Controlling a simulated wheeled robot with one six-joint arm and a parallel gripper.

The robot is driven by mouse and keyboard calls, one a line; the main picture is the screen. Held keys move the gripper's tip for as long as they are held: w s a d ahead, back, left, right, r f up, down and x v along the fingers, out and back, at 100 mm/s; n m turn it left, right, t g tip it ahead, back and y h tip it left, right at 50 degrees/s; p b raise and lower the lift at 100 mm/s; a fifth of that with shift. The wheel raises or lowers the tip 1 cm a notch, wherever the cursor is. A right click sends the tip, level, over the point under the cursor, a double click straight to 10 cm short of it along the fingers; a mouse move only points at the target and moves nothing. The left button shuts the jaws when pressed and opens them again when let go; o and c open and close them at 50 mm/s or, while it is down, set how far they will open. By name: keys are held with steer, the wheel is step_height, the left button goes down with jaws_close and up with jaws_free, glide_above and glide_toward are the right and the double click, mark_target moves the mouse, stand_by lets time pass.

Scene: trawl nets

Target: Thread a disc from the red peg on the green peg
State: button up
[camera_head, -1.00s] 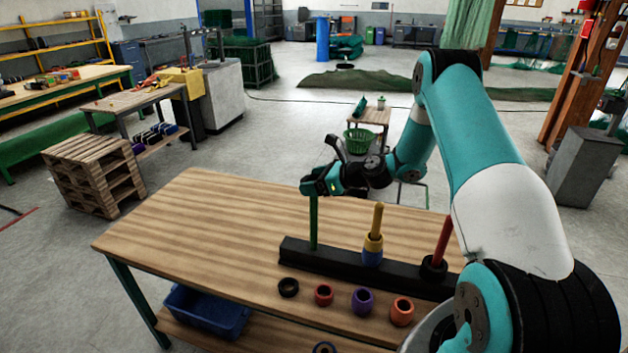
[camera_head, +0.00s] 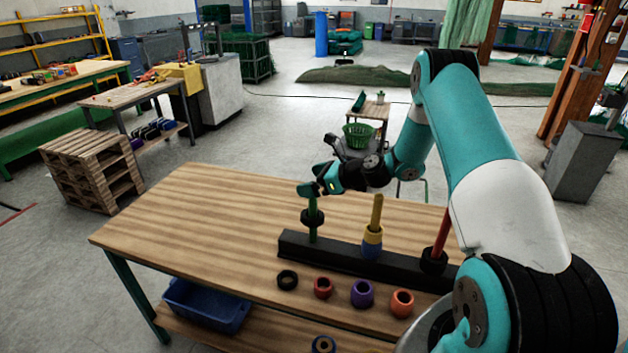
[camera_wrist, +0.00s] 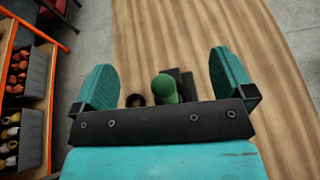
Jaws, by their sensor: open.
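The green peg (camera_head: 313,234) stands at the left end of a black base (camera_head: 340,252). A black disc (camera_head: 312,217) is around the green peg, partway up its shaft and clear of the base. My gripper (camera_head: 318,188) is just above it at the peg's top, with its fingers apart and empty.
A yellow peg (camera_head: 376,210) between them carries a yellow and a blue disc. Black (camera_head: 287,280), red (camera_head: 323,287), purple (camera_head: 361,293) and orange (camera_head: 401,303) rings lie in front of the base. The wooden tabletop (camera_head: 200,220) is clear on the left.

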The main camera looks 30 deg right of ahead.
steer(key=shift+s, duration=0.1)
steer(key=b+v, duration=0.5)
steer(key=v, duration=1.2)
steer(key=shift+s, duration=0.15)
stand_by(0.7)
